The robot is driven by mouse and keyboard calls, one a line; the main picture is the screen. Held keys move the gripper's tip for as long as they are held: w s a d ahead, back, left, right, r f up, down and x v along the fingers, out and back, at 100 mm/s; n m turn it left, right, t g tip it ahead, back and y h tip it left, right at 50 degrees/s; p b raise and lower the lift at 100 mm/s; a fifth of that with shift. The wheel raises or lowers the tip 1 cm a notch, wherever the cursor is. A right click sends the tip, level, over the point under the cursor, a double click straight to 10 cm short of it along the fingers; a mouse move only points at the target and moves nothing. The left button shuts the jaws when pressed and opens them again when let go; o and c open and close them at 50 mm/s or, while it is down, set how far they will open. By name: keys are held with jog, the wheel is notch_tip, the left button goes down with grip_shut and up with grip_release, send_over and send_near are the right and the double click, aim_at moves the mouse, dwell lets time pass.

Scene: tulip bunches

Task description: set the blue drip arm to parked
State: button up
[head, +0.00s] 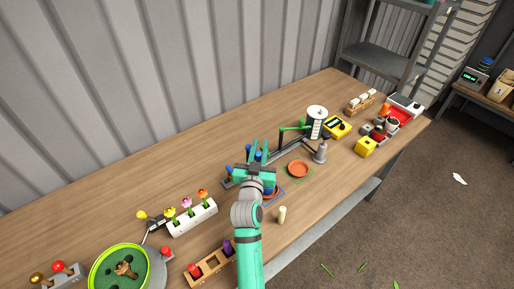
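My gripper (258,152) is over the middle of the wooden table, with its teal fingers pointing to the back. Small blue parts (258,156) show at the fingers. They look like pieces of the blue drip arm, most of which is hidden behind my gripper and wrist. I cannot tell whether the fingers grip it or which setting it is in. A green drip arm (291,128) reaches left from a stand with a white and black cylinder (317,113). An orange saucer (298,169) sits on a green-outlined square; a blue-outlined square (274,197) is partly hidden by my wrist.
A grey post (320,152), a yellow device (337,127) and a yellow block (366,146) stand to the right. A white flower holder (192,218), a green round tray (95,266) and a wooden rack (209,263) are at left. A pale peg (282,214) stands near the front edge.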

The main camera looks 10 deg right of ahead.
jog(key=o, duration=0.4)
jog(key=shift+c, duration=0.2)
jog(key=shift+s, duration=0.1)
jog(key=v, duration=1)
jog(key=shift+s, duration=0.35)
